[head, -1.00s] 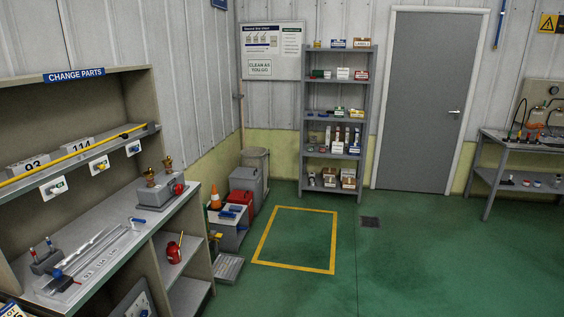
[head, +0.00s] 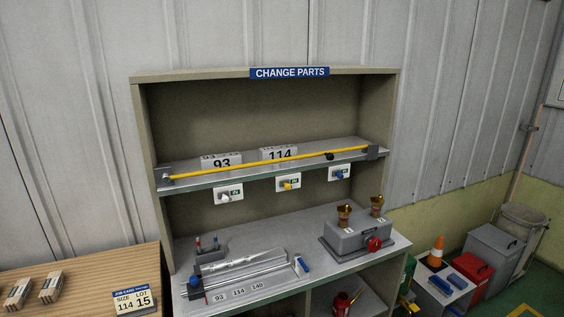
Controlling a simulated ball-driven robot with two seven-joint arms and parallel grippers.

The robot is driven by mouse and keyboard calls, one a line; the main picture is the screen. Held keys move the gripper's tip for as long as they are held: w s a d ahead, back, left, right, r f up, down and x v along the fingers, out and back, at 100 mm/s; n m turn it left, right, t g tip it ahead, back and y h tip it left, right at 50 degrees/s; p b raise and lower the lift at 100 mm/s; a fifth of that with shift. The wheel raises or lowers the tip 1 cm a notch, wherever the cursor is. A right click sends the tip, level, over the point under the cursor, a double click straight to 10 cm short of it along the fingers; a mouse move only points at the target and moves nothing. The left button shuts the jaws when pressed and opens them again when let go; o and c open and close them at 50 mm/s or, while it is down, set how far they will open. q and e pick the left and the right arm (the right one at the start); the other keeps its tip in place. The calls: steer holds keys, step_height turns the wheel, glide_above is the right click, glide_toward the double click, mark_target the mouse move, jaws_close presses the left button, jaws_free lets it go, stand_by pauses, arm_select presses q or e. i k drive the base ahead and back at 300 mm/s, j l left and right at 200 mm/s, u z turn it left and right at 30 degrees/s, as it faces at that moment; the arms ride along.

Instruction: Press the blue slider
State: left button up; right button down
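Several blue parts show at the CHANGE PARTS bench in the head view, and I cannot tell for sure which is the slider. A blue knob (head: 339,174) sits on the right one of three white plates under the shelf. Neither of my grippers is in view.
A white knob (head: 225,196) and a yellow knob (head: 288,185) sit beside the blue one. A yellow bar (head: 260,163) runs along the shelf. A grey box (head: 354,242) with brass fittings stands right on the worktop. A wooden table (head: 80,285) is at left.

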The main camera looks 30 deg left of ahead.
mark_target(337, 173)
steer(key=i+j+u, duration=0.15)
steer(key=i+u, duration=0.5)
steer(key=u, duration=0.2)
steer(key=i+u, duration=0.4)
steer(key=i+l+u, duration=0.2)
steer(key=u, duration=0.2)
